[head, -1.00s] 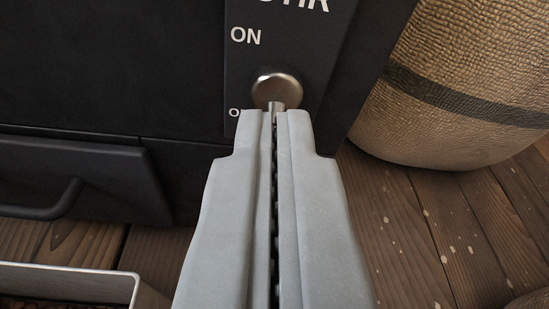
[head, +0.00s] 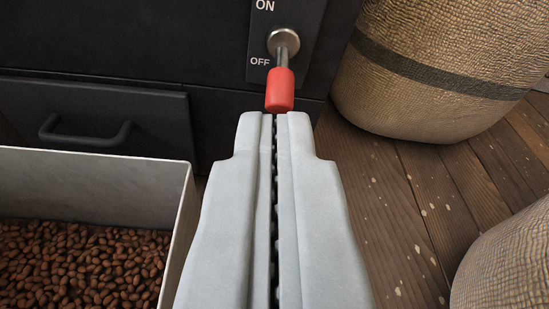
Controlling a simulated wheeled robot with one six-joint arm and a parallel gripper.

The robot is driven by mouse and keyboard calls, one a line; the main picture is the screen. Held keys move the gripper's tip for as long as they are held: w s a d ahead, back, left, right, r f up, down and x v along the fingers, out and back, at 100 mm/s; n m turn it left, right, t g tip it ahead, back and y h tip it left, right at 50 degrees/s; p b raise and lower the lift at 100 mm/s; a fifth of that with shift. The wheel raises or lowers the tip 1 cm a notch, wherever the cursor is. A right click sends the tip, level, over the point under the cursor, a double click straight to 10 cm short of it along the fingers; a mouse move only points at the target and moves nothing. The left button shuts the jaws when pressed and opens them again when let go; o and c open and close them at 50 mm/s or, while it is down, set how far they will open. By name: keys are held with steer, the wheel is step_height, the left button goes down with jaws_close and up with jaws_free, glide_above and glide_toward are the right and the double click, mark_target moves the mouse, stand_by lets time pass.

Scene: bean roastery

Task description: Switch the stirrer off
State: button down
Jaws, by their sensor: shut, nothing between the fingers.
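The stirrer switch is a lever with a metal stem and a red tip (head: 280,90), on a dark panel (head: 312,40) of the black machine. The lever points downward and outward, and its tip hangs below the OFF mark; ON stands above. My gripper (head: 275,116) is shut and empty, its fingertips just below the red tip in the picture. I cannot tell whether they touch it.
A metal bin (head: 90,180) of brown beans stands at the lower left, below a black drawer front with a handle (head: 85,135). A woven sack (head: 430,70) stands at the right, another (head: 508,262) at the lower right. Bare wooden floor (head: 400,200) lies between.

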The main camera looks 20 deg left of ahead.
steer(key=shift+s+d+f, duration=0.15)
steer(key=shift+s+d, duration=0.15)
steer(key=shift+s, duration=0.15)
steer(key=shift+s+d+f, duration=0.15)
steer(key=shift+s+d, duration=0.1)
steer(key=shift+s, duration=0.2)
